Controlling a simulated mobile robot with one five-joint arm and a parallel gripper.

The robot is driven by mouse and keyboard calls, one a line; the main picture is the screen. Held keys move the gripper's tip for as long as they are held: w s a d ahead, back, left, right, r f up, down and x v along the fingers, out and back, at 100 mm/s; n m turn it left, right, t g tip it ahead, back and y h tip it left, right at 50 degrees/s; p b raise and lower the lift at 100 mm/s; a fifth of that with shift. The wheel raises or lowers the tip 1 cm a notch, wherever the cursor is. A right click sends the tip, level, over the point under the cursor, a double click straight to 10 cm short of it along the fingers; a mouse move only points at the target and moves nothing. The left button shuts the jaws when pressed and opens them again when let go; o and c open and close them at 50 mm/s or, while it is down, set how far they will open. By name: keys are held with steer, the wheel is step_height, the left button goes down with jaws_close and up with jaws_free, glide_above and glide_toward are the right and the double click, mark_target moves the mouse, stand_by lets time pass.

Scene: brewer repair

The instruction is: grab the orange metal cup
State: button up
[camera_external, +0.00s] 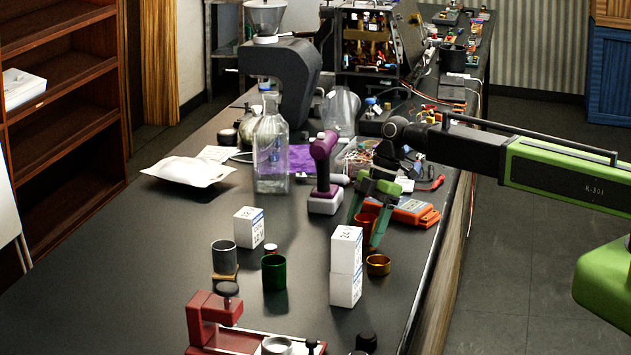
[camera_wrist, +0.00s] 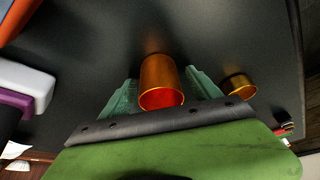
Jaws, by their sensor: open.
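The orange metal cup (camera_external: 362,226) stands on the dark bench, behind the white boxes in the external view. In the wrist view the cup (camera_wrist: 160,72) is at the centre, with its red inside showing at the near end. My gripper (camera_external: 364,234) points down at the bench with its green fingers spread. In the wrist view the fingers of my gripper (camera_wrist: 162,90) lie on either side of the cup, with gaps visible between them and its wall. The jaws are open and not closed on it.
A short gold cup (camera_external: 378,265) stands close by, beside the right finger in the wrist view (camera_wrist: 238,86). Stacked white boxes (camera_external: 346,266) stand in front. An orange meter (camera_external: 412,212) and a purple tool (camera_external: 324,170) are near. The bench's right edge is close.

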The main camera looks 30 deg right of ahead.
steer(key=shift+r, duration=0.1)
steer(key=shift+c, duration=0.4)
steer(key=c, duration=1.4)
steer(key=shift+r, duration=0.15)
